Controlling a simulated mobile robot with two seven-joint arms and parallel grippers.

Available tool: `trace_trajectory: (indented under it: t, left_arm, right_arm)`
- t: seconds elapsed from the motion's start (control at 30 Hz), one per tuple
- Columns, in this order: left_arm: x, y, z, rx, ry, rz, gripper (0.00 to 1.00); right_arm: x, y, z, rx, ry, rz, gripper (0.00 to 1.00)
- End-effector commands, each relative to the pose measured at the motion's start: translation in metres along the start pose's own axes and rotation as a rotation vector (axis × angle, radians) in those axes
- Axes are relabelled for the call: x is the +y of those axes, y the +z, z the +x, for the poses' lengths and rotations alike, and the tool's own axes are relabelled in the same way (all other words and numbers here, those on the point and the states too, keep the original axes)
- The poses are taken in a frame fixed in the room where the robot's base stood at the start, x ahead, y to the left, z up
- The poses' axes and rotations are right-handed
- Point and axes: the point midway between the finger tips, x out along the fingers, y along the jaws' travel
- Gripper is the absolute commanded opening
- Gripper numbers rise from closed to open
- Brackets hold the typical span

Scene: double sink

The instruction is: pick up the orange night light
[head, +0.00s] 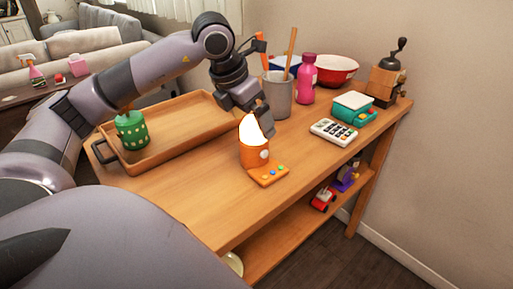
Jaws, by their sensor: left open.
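The orange night light (254,152) stands upright on the wooden table near its front edge. It has an orange round base and a glowing white pointed top. My left gripper (264,124) is open and points down just behind and to the right of the glowing top. Its fingers partly overlap the top in the picture, and I cannot tell whether they touch it. My right gripper is not in view.
A wooden tray (190,136) with a green cactus-like jar (132,131) lies to the left. A grey utensil cup (277,94), pink bottle (306,80) and calculator (333,132) stand behind and right.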

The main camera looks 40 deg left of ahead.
Motion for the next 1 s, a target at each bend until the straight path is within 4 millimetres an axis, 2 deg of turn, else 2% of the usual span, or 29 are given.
trace_trajectory:
  t: [0.1, 0.2, 0.5, 0.53, 0.57, 0.7, 0.73, 1.0]
  left_arm:
    - [0.001, -0.008, 0.02, 0.007, 0.0, 0.0, 1.0]
    - [0.001, -0.006, 0.032, 0.004, -0.001, 0.0, 1.0]
    - [0.001, -0.006, 0.039, 0.001, 0.0, 0.0, 1.0]
    - [0.001, -0.006, 0.039, 0.001, 0.0, 0.0, 0.97]
    - [0.001, -0.006, 0.039, 0.001, -0.001, 0.0, 0.87]
    - [0.001, -0.006, 0.039, 0.001, -0.001, 0.0, 0.41]
    - [0.001, -0.006, 0.039, 0.001, -0.001, 0.0, 0.38]
    - [0.001, -0.005, 0.038, -0.001, -0.001, 0.0, 0.37]
  right_arm:
    - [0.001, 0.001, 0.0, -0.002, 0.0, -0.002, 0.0]
    - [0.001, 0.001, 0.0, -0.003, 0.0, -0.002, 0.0]
    - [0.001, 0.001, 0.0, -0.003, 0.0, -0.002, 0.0]
    - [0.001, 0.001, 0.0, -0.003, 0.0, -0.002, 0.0]
    - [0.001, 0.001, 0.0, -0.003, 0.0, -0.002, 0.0]
    - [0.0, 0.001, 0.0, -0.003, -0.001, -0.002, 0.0]
    - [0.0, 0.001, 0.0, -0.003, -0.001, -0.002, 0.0]
    - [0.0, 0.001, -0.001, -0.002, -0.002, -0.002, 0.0]
